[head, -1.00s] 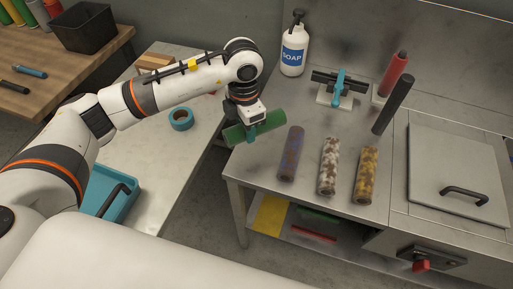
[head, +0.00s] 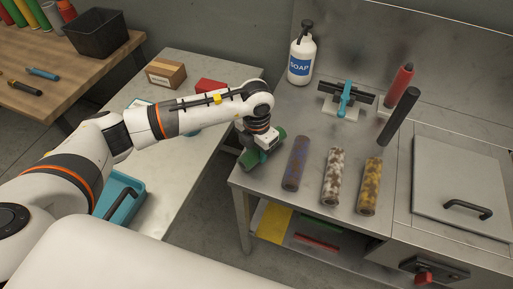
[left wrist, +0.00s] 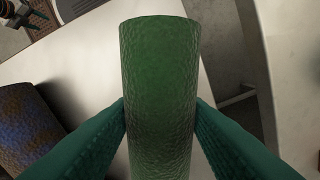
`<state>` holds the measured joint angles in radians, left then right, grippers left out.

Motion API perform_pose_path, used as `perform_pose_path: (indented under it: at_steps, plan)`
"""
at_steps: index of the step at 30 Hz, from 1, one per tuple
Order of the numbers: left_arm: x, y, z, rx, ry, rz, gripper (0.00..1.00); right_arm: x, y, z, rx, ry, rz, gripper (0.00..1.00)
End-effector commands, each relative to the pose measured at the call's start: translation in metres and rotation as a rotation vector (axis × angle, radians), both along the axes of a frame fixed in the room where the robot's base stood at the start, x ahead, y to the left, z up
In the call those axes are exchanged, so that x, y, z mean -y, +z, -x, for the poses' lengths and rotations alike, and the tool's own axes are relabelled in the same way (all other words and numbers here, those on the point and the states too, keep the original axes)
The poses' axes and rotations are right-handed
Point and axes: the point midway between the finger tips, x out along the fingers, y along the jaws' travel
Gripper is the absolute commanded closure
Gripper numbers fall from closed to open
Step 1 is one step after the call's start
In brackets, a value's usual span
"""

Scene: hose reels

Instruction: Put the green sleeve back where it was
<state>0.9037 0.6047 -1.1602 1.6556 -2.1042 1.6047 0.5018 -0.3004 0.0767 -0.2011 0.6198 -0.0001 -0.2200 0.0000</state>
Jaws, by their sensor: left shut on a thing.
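The green sleeve (head: 249,160) is held at the left front corner of the steel bench, close to the row of other sleeves. My left gripper (head: 262,149) is shut on it and partly hides it. In the left wrist view the green sleeve (left wrist: 160,70) stands lengthwise between my two teal fingers, which press its sides. In the head view it runs diagonally; I cannot tell whether it touches the bench. The blue-brown sleeve (head: 296,163) lies just right of it, apart from it. My right gripper is not in view.
A white-brown sleeve (head: 333,177) and a yellow sleeve (head: 369,187) lie further right on the bench (head: 270,189). Behind them are a soap bottle (head: 301,57), a teal-clamped stand (head: 345,97), a black roller (head: 399,116) and a red one (head: 400,82).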

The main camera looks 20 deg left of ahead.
Motion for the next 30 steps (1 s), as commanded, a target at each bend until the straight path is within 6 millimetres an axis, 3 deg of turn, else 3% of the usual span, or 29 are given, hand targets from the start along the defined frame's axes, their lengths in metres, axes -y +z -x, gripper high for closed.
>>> perform_pose_path:
  at_steps: [11, 12, 15, 24, 30]
  plan:
    - [0.0, -0.009, 0.0, 0.001, -0.001, 0.0, 0.82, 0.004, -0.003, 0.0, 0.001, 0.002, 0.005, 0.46]
    - [0.0, -0.007, 0.0, 0.001, -0.001, 0.0, 0.54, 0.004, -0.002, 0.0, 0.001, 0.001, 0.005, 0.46]
    - [0.0, -0.007, 0.0, 0.001, -0.001, 0.0, 0.38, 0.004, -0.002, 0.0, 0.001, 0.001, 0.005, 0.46]
    - [0.0, -0.005, 0.0, 0.001, -0.001, 0.0, 0.37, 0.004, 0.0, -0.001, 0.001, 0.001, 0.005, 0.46]
    - [0.0, 0.014, -0.001, 0.005, -0.001, 0.002, 0.37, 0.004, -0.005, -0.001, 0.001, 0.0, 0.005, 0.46]
